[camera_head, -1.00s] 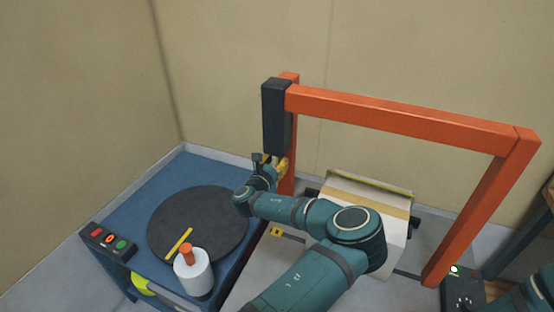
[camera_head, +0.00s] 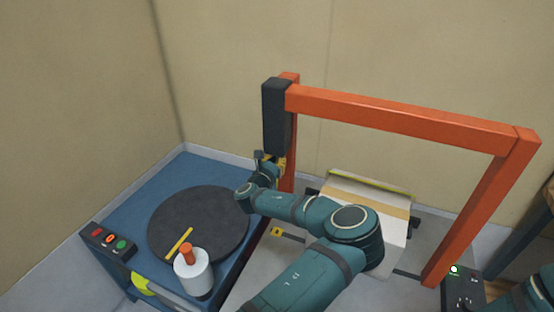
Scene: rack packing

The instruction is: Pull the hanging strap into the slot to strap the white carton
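The white carton (camera_head: 395,232) stands under the orange arch (camera_head: 400,110), partly hidden by my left arm. A yellow strap (camera_head: 370,184) runs across its top near the far edge, and a tan band lies in front of it. My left gripper (camera_head: 264,157) is at the arch's left post, just below the black box (camera_head: 277,115). A small yellow piece (camera_head: 281,163) shows beside its fingers; I cannot tell whether it is gripped. No slot can be made out. My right gripper is out of view; only part of that arm shows at the lower right.
A blue table (camera_head: 150,185) with a dark turntable (camera_head: 205,212) stands at the left. A yellow stick (camera_head: 179,243) and a white roll with an orange knob (camera_head: 193,274) are on it. A button box (camera_head: 108,239) is at its corner. A black control box (camera_head: 462,288) is at the lower right.

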